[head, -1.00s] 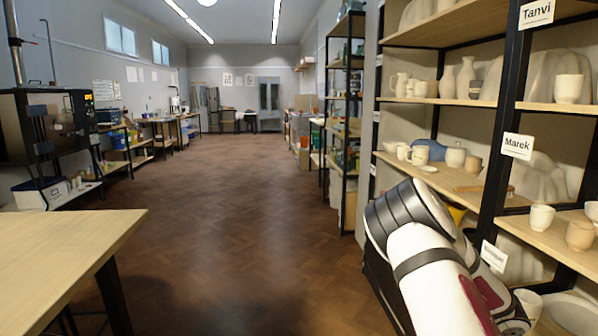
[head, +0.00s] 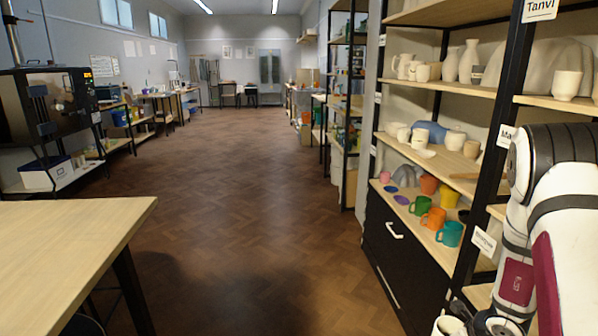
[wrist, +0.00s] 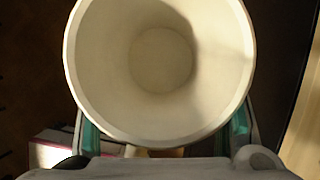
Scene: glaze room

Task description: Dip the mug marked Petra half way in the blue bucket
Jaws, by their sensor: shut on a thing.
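My gripper (wrist: 165,135) is shut on a plain cream mug (wrist: 160,60), with teal finger pads on both sides of it. The wrist view looks down into the mug, which is empty inside. In the head view the mug (head: 449,325) shows at the bottom edge, partly cut off, beside my gripper (head: 488,323). No name can be read on the mug. A small blue container (head: 120,117) stands far off on the left-hand shelving; I cannot tell if it is the blue bucket.
The right rack (head: 470,240) is close by, with pale pots above and coloured mugs (head: 433,218) lower down. Its tags read Tanvi (head: 541,9) and others hidden or blurred. A wooden table (head: 70,240) stands at front left. The floor (head: 250,190) between is clear.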

